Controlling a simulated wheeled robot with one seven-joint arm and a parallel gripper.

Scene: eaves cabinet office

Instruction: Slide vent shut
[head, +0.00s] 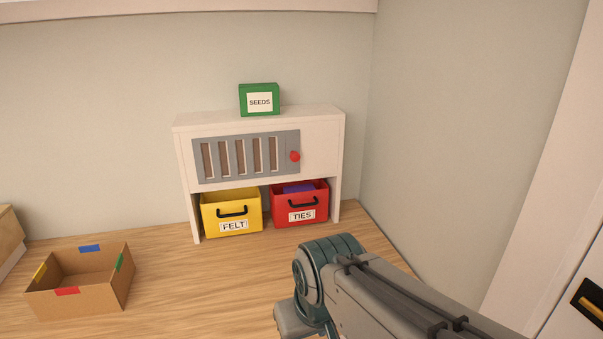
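The vent (246,157) is a grey slatted plate on the front of a white cabinet (322,137). Several upright slots in it show brown, so they look open. A red knob (294,156) sits at the plate's right end. My arm reaches in from the lower right, well in front of the cabinet and apart from it. My gripper itself does not show in the head view.
A yellow FELT bin (247,200) and a red TIES bin (316,196) stand under the vent. A green SEEDS box (259,91) is on top. An open cardboard box (85,297) lies at lower left. A wall closes the right side.

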